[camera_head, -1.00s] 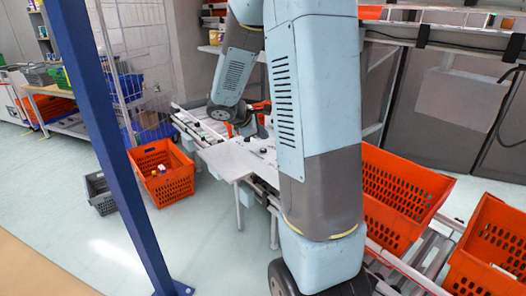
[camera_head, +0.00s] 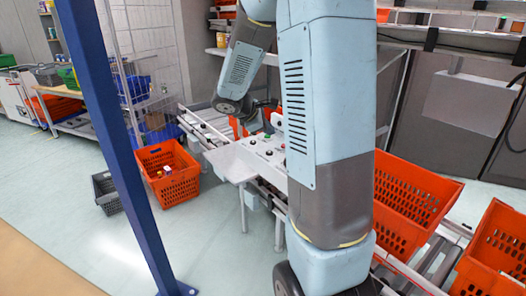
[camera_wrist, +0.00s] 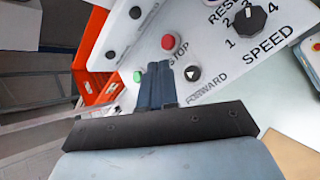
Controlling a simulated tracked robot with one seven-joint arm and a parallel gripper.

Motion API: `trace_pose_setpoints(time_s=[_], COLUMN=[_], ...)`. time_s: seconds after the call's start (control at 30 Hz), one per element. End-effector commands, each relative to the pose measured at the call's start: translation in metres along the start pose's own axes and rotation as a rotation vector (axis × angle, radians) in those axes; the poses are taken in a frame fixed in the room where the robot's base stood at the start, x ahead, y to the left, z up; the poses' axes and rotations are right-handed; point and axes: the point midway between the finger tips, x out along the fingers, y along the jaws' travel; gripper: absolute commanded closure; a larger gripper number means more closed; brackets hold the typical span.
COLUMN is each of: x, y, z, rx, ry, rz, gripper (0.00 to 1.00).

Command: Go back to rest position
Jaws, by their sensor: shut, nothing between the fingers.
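My gripper (camera_wrist: 157,72) shows in the wrist view with its two dark fingers together and nothing between them. It is over a white control panel (camera_wrist: 205,45) with a red STOP button (camera_wrist: 168,42), a green button (camera_wrist: 137,76), a black FORWARD button (camera_wrist: 192,73) and a black SPEED knob (camera_wrist: 250,20). I cannot tell whether the fingertips touch the panel. In the head view my arm is bent in front of the conveyor, and my gripper is mostly hidden behind it. The panel (camera_head: 262,150) shows beside my arm.
An orange tote (camera_head: 182,190) with small items stands on the floor at left, beside a grey crate (camera_head: 106,192). More orange totes (camera_head: 415,205) sit on the rollers at right. A blue post (camera_head: 105,130) stands in the left foreground.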

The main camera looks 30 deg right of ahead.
Motion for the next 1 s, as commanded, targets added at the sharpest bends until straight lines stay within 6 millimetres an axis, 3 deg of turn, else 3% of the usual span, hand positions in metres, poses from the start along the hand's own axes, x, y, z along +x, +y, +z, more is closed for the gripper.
trace_pose_setpoints(time_s=[0.23, 0.37, 0.57, 1.0], x=[-0.001, -0.014, -0.057, -0.147], y=[0.000, -0.005, -0.029, -0.103], z=[0.001, 0.008, 0.031, 0.067], rx=[0.005, 0.056, 0.247, 0.692], ry=[0.001, 0.015, 0.075, 0.283], rz=[-0.001, -0.010, -0.058, -0.223], gripper=[1.00, 1.00, 1.00, 1.00])
